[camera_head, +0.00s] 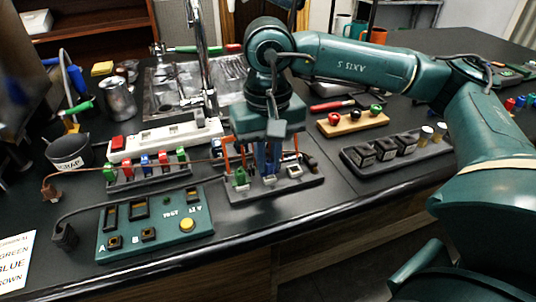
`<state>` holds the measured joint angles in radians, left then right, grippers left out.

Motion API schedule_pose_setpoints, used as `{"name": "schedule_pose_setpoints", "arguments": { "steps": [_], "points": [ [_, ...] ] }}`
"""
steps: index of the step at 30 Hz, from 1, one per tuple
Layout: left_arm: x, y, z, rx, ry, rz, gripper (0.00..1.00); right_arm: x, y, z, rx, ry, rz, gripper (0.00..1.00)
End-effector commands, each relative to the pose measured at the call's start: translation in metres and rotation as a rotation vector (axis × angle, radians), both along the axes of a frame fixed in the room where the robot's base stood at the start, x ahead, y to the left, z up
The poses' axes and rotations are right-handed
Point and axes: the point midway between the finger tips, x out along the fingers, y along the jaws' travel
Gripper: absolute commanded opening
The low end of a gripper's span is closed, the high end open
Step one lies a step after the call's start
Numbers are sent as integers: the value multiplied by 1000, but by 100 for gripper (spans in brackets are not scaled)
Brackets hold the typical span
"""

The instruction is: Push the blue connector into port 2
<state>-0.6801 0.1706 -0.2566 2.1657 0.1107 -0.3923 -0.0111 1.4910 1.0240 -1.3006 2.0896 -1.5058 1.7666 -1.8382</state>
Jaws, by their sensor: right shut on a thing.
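My right gripper (268,165) reaches down from the right over a dark port block (310,186) at the middle of the bench. It is shut on what looks like the blue connector (262,157), mostly hidden by the fingers. The connector is upright, low over the block's middle; I cannot tell whether it is touching or seated. A green connector (240,177) stands at the block's left and a pale grey piece (294,171) at its right. Port numbers are not readable. My left gripper is not in view.
A connector rack (150,181) with green, blue and red pieces stands to the left. A green test board (155,236) with a yellow button (187,224) lies in front of it. A thin cable (120,174) crosses toward the block. A dark tray (385,168) is at right.

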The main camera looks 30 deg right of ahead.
Motion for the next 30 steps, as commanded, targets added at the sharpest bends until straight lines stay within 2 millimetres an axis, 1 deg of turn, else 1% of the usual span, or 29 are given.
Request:
{"name": "schedule_pose_setpoints", "arguments": {
  "steps": [16,30],
  "points": [
    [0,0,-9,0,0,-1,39,0,0,-5,1,0,0,0],
    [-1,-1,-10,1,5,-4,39,0,0,-4,1,-1,0,0]
  ]
}}
